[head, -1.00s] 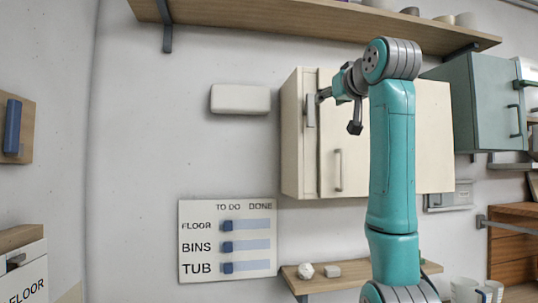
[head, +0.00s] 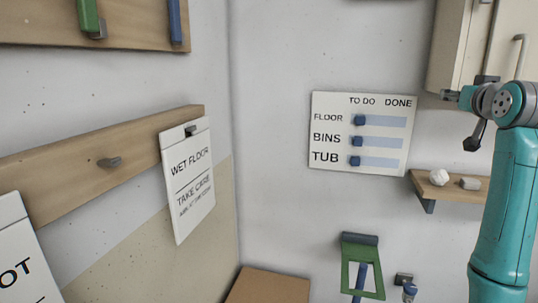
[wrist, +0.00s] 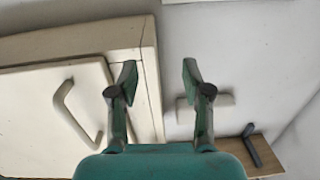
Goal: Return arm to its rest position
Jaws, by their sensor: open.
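My gripper (wrist: 158,76) is open and empty in the wrist view, its two green fingers apart with pale wall and a cabinet edge behind them. In the head view my teal arm rises at the right edge, bent at the top. Its wrist and gripper (head: 472,138) are small there and point left and down, in front of the wall below the cream cabinet (head: 449,45). The cabinet also fills the left of the wrist view (wrist: 50,95), with its bar handle near my left finger. I cannot tell the exact gap to it.
A TO DO / DONE board (head: 330,105) with blue sliders hangs on the wall. A small wooden shelf (head: 425,186) holds a white lump and a grey block. A wet-floor sign (head: 187,175) hangs from a wooden rail (head: 80,168) at left.

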